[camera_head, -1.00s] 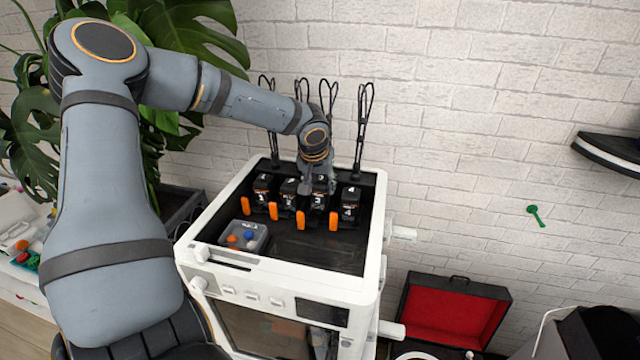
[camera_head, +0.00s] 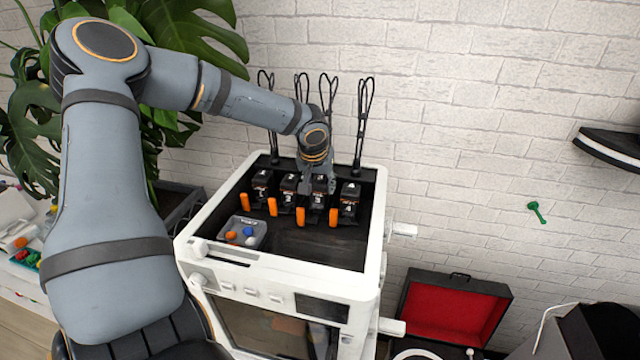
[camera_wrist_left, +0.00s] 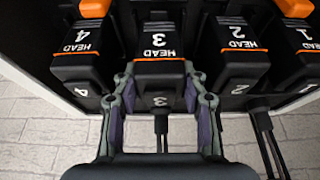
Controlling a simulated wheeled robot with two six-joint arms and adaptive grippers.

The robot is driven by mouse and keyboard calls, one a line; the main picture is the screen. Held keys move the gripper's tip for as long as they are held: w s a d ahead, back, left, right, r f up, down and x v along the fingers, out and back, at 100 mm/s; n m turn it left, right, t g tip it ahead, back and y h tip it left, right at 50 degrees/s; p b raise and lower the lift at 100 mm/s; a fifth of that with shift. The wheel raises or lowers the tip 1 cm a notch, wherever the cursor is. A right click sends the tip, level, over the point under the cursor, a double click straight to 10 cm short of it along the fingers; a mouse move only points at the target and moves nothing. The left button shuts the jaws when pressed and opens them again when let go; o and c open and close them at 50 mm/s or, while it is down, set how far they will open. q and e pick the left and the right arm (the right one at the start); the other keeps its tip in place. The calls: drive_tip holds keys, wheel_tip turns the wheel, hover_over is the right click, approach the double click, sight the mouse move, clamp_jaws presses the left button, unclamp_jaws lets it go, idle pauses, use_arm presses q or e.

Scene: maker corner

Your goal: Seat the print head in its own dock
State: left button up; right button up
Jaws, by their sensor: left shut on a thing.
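My left gripper (camera_head: 318,180) reaches down into the open top of the white printer (camera_head: 205,248). In the left wrist view its two fingers (camera_wrist_left: 160,108) are closed on the sides of the black print head marked 3 (camera_wrist_left: 159,72). That print head (camera_head: 318,203) stands in the row between head 2 (camera_head: 289,190) and head 4 (camera_head: 349,198), roughly in line with them. Head 1 (camera_head: 261,183) is at the row's left end. The dock under head 3 is hidden, so I cannot tell how deep it sits. My right gripper is not in view.
Orange levers (camera_head: 300,216) stand in front of the heads. A small grey tray (camera_head: 263,232) with coloured pieces sits at the printer's front left. Black cable loops (camera_head: 363,120) rise behind. A red-lined case (camera_head: 452,318) is to the right.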

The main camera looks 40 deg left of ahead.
use_arm(q)
drive_tip(key=shift+f+b, duration=0.3)
drive_tip(key=shift+f, duration=0.15)
idle(0.6)
drive_tip(key=o, duration=1.4)
drive_tip(key=v, duration=1.2)
